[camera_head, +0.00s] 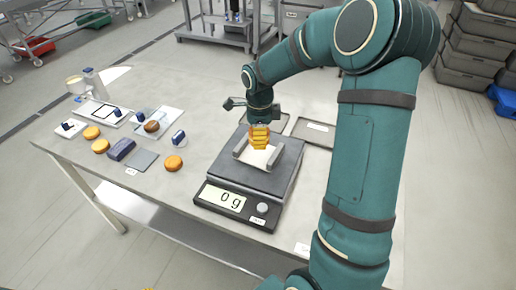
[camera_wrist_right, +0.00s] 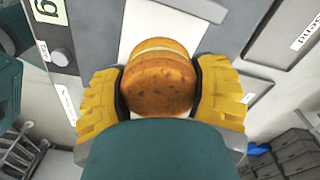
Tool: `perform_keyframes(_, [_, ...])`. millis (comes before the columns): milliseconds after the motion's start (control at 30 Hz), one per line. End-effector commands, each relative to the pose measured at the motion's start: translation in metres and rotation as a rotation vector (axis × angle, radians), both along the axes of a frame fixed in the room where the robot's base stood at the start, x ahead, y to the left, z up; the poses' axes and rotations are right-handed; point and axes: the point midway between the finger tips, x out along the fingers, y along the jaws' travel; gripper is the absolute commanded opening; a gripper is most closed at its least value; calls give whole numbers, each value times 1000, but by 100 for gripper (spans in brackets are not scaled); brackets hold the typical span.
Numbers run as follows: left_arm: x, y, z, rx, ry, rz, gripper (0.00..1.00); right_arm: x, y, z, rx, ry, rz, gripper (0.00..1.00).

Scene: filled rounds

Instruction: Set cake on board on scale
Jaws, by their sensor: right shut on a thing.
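My right gripper (camera_head: 260,137) has yellow fingers and hangs over the scale (camera_head: 211,180), a grey platform with a display reading 0 g. In the right wrist view the gripper (camera_wrist_right: 160,95) is shut on a round brown cake (camera_wrist_right: 158,83) with a pale layer across it. In the head view the fingers mostly hide this cake. A white board (camera_head: 257,158) lies on the scale platform between grey raised sides, below the fingers. It also shows in the wrist view (camera_wrist_right: 165,22). Whether the cake touches the board I cannot tell.
Orange rounds (camera_head: 173,163) lie left of the scale, with a dark blue block (camera_head: 121,149) and a grey square (camera_head: 143,160). A brown round (camera_head: 152,126) sits farther back. A dark tray (camera_head: 314,131) lies right of the scale. The table's back middle is clear.

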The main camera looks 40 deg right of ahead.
Motion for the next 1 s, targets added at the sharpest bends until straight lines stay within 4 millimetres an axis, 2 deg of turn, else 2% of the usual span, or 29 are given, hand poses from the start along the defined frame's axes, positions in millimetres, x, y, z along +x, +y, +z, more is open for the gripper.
perform_keyframes(33, [-1,0,-2,0,1,0,47,0,0,-7,0,0,-1,50])
perform_keyframes(267, [-1,0,-4,0,2,-2,47,0,0,-24,1,1,-1,50])
perform_keyframes(467, [-3,0,-8,-2,6,-4,47,0,0,-50,1,1,-1,50])
perform_keyframes(833, [-3,-1,-11,-2,7,-6,47,0,0,-54,-1,-2,-1,50])
perform_keyframes(867, [-3,-1,-11,-2,8,-6,47,0,0,-54,-1,-2,-1,70])
perform_keyframes(933, [-3,-1,-10,-2,8,-6,47,0,0,-53,0,-1,-1,94])
perform_keyframes(967, [-3,-1,-10,-2,8,-6,47,0,0,-53,0,-1,-1,100])
perform_keyframes(1000, [-3,-1,-10,-2,8,-6,47,0,0,-53,0,-1,-1,100])
